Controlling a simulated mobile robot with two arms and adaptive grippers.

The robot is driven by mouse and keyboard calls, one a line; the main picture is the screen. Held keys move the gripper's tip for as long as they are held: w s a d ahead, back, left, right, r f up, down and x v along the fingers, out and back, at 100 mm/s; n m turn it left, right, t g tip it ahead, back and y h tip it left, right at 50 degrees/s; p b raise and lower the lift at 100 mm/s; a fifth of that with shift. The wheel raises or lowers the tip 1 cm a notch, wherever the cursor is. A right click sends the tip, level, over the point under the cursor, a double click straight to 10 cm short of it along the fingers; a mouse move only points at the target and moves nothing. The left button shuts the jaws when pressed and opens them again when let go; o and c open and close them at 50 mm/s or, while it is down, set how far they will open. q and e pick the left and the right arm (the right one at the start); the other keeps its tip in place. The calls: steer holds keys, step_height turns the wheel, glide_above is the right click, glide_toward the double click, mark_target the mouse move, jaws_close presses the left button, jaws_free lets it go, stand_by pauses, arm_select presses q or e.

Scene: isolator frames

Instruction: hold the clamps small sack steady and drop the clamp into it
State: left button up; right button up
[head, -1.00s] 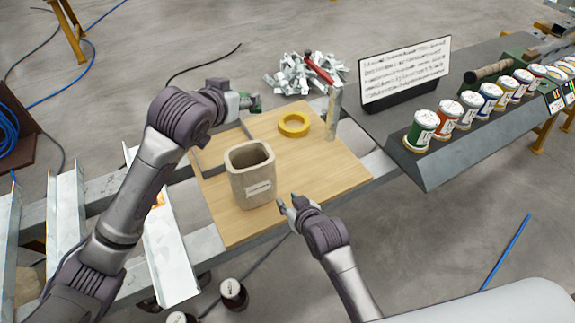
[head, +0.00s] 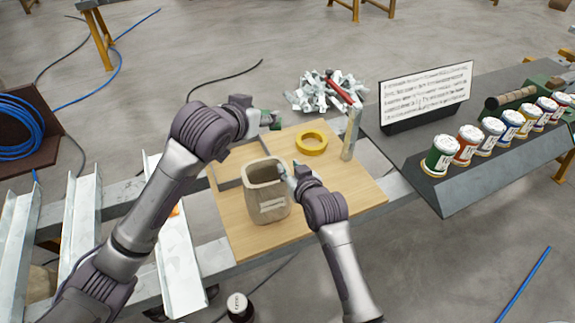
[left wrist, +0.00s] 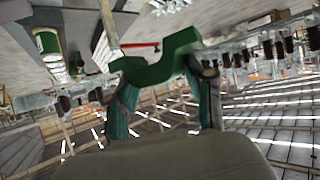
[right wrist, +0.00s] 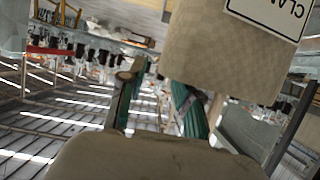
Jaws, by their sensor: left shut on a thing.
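The small sack (head: 266,190) is a beige, open-topped bag standing upright on the wooden board, with a white label on its front. In the right wrist view the sack (right wrist: 230,55) shows upside down with part of its lettering. My left gripper (head: 262,119) is shut on the green clamp (left wrist: 155,66) and holds it above the board, behind the sack. My right gripper (head: 290,174) is at the sack's right rim. Its fingers (right wrist: 155,88) are apart, and one fingertip is partly hidden by the sack wall; contact cannot be told.
A yellow tape roll (head: 311,143) lies on the board (head: 345,185), near an upright metal piece (head: 351,132). A grey bracket (head: 225,172) is left of the sack. A pile of metal parts (head: 318,94) with a red-handled tool lies behind.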

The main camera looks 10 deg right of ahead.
steer(key=shift+x, duration=1.45)
jaws_close()
